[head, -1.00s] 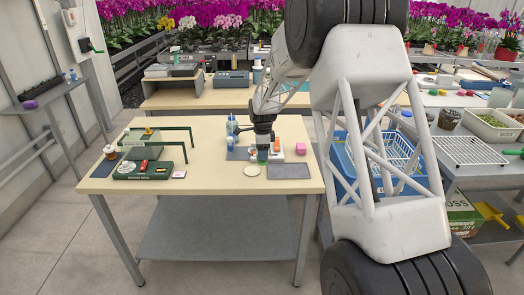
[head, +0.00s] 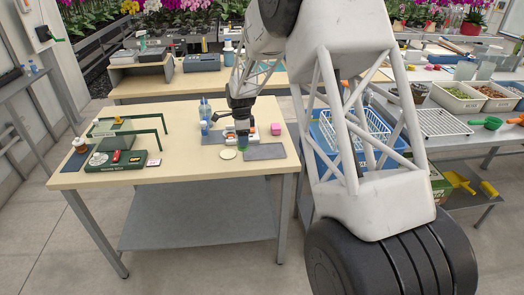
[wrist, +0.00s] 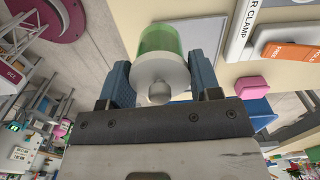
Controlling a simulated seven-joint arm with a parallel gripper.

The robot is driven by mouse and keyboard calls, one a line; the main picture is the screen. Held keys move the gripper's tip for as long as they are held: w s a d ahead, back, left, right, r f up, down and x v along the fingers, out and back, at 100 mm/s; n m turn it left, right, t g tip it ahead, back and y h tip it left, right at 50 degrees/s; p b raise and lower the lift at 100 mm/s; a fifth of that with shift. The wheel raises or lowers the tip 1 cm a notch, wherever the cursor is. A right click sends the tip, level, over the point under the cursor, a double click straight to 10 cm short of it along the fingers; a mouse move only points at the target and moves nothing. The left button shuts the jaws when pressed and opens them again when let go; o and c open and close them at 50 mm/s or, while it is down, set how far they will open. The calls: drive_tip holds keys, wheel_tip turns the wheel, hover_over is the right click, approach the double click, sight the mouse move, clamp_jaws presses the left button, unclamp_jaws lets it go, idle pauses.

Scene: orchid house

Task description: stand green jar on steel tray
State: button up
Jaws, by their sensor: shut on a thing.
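The green jar (wrist: 165,40) is a translucent green cylinder with a pale lid and knob. My gripper (wrist: 160,82) is shut on it in the wrist view, with a blue-grey finger on each side of the lid. In the head view my gripper (head: 242,138) is over the wooden table with the jar (head: 243,146) below it. A flat grey rectangle (head: 265,152), likely the steel tray, lies just to the right and in front of the jar. A grey surface (wrist: 203,37) also shows beside the jar in the wrist view. The gap under the jar cannot be judged.
A pale round disc (head: 228,154) lies left of the grey rectangle. A pink block (head: 276,129) and an orange and white item stand behind it. Bottles (head: 204,112) stand behind my gripper. The table's middle is clear.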

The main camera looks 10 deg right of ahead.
drive_tip(key=s+d, duration=0.6)
drive_tip(key=s, duration=0.6)
drive_tip(key=shift+d+m, duration=0.3)
drive_tip(key=shift+d, duration=0.1)
drive_tip(key=shift+w, duration=0.15)
approach(255, 152)
drive_tip(key=shift+w+f, duration=0.1)
drive_tip(key=shift+w, duration=0.05)
idle(0.3)
drive_tip(key=shift+f, duration=1.75)
drive_tip(key=shift+f, duration=0.1)
drive_tip(key=o, duration=1)
drive_tip(key=shift+f, duration=0.1)
